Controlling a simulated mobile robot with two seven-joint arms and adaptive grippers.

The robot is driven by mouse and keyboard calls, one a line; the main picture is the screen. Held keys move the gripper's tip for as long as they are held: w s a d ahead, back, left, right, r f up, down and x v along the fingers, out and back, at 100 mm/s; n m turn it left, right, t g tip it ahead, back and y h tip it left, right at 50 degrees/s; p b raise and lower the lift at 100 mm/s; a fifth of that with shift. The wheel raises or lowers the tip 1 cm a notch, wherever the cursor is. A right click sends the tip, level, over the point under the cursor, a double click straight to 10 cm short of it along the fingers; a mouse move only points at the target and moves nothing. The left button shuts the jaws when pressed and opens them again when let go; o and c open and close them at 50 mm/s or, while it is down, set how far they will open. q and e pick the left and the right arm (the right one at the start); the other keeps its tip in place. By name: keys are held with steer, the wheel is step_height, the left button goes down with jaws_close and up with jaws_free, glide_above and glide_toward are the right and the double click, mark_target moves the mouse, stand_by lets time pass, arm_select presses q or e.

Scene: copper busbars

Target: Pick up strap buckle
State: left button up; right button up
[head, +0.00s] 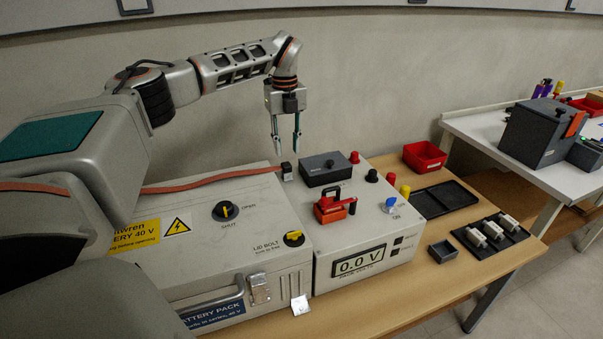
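An orange-red strap (215,178) runs across the back of the battery pack's top. At its right end is a small dark buckle with a light front face (287,171), near the pack's back right corner. My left gripper (286,152) points down just above the buckle in the picture. Its two thin fingers are apart with nothing between them. The height of the gap to the buckle is hard to tell. My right gripper is not in view.
The battery pack (190,250) carries two black-and-yellow knobs. A red bin (424,157) and black trays stand farther right. A wall is behind.

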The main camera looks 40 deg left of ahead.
mark_target(287, 165)
arm_select(q)
steer(key=shift+w+f, duration=0.15)
steer(key=shift+f, duration=0.65)
steer(key=shift+s+f+b, duration=0.2)
steer(key=shift+f+b, duration=0.2)
steer(key=shift+f, duration=0.55)
step_height(287, 165, down, 5)
steer(key=shift+s+a+f+b, duration=0.1)
steer(key=shift+s+b, duration=0.05)
steer(key=shift+b, duration=0.8)
steer(key=shift+f, duration=0.15)
steer(key=shift+r, duration=0.25)
jaws_close()
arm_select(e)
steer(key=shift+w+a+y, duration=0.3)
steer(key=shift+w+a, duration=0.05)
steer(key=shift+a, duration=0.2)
